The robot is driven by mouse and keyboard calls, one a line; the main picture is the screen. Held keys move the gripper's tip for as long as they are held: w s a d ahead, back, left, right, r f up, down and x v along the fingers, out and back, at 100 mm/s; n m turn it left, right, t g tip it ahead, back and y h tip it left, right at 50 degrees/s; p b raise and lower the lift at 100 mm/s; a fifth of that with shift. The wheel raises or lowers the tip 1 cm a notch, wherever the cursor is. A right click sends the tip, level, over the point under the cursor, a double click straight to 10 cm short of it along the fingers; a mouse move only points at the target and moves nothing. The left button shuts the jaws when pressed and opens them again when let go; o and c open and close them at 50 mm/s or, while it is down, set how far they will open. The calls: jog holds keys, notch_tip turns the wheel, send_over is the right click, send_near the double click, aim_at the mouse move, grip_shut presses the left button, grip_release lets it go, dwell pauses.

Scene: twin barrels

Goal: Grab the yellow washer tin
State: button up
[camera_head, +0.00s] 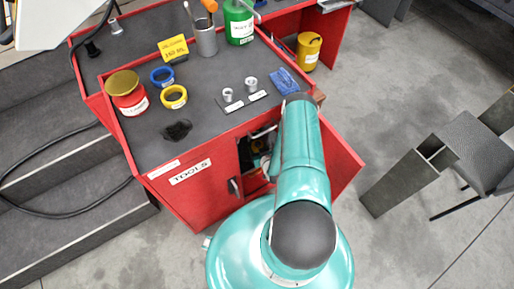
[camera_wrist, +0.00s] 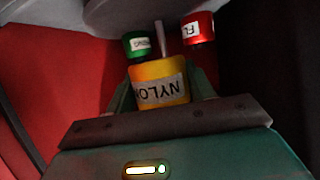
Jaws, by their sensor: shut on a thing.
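A yellow tin (camera_wrist: 158,70) with a white label reading "NYLO…" is in the middle of the wrist view. My gripper (camera_wrist: 162,92) has a teal finger on each side of it and is shut on it. A green-lidded tin (camera_wrist: 140,44) stands behind it to the left and a red tin (camera_wrist: 198,29) behind it to the right. In the head view my arm reaches down into the open red cabinet (camera_head: 196,190), and my gripper and the held tin are hidden there.
The cabinet's red side panel (camera_head: 340,160) stands right of my arm. Its grey top holds a red jar (camera_head: 127,92), tape rolls (camera_head: 174,97), a cup (camera_head: 206,40) and a green can (camera_head: 239,22). Another yellow can (camera_head: 309,50) sits behind. A chair (camera_head: 478,152) is right, on open floor.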

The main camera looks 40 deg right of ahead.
jog(key=w+a+r+v, duration=0.1)
jog(key=v, duration=1.1)
jog(key=shift+s+a+r, duration=0.3)
jog(key=shift+a+r, duration=0.15)
jog(key=shift+r, duration=0.05)
